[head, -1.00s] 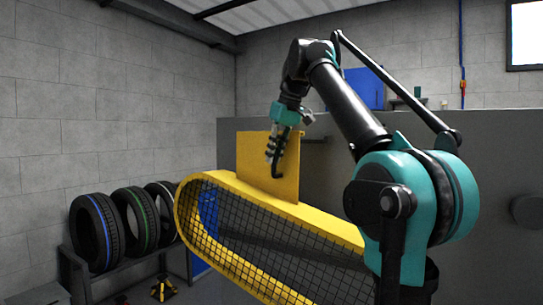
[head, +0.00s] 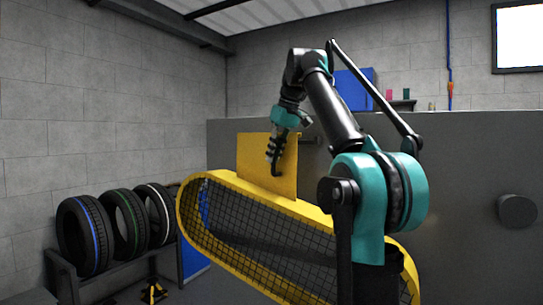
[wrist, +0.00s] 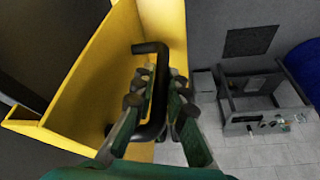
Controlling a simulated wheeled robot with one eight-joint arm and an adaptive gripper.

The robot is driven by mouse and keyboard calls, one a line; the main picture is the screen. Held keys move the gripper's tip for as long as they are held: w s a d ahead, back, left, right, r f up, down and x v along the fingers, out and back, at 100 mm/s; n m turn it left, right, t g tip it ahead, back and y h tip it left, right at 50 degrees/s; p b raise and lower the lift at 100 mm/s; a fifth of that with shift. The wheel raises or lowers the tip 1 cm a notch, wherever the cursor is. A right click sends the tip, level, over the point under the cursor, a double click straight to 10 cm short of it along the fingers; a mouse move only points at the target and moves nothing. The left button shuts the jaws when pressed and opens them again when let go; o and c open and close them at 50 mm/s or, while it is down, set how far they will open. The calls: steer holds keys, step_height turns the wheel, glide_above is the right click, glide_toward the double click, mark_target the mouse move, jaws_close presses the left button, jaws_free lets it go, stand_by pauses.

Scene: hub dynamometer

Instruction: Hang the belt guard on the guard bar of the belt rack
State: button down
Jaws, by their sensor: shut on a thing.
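The belt guard (head: 190,214) is a long yellow loop with black mesh and a flat yellow plate (head: 255,163) on top. It hangs from my gripper (head: 273,158), tilted down to the right, in front of a grey panel. In the wrist view my gripper (wrist: 155,95) is shut on the guard's black handle (wrist: 152,50), beside the yellow plate (wrist: 85,75). A short dark bar (head: 310,140) sticks out on the grey panel just right of the plate; I cannot tell whether it is the guard bar. My arm hides the guard's right part.
A rack (head: 62,272) with three tyres (head: 80,236) stands at the left. A round dark knob (head: 516,211) is on the grey panel (head: 460,160) at the right. The wrist view shows a grey open-topped bin (wrist: 262,95) on the floor below.

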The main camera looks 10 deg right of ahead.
mark_target(286, 143)
steer(key=shift+w+d+f, duration=0.25)
steer(key=shift+w+d, duration=0.25)
steer(key=shift+w, duration=0.2)
steer(key=shift+w+d+f, duration=0.3)
steer(key=shift+w+d, duration=0.2)
steer(key=shift+w, duration=0.2)
steer(key=shift+w+d+f, duration=0.25)
steer(key=shift+w+d, duration=0.25)
steer(key=shift+w, duration=0.2)
steer(key=c, duration=1.5)
jaws_free()
steer(key=shift+o, duration=0.2)
steer(key=v, duration=0.6)
steer(key=shift+d+r, duration=0.1)
steer(key=shift+r, duration=0.05)
steer(key=shift+s+d+r, duration=0.15)
steer(key=shift+s+r, duration=0.15)
steer(key=shift+r, duration=0.2)
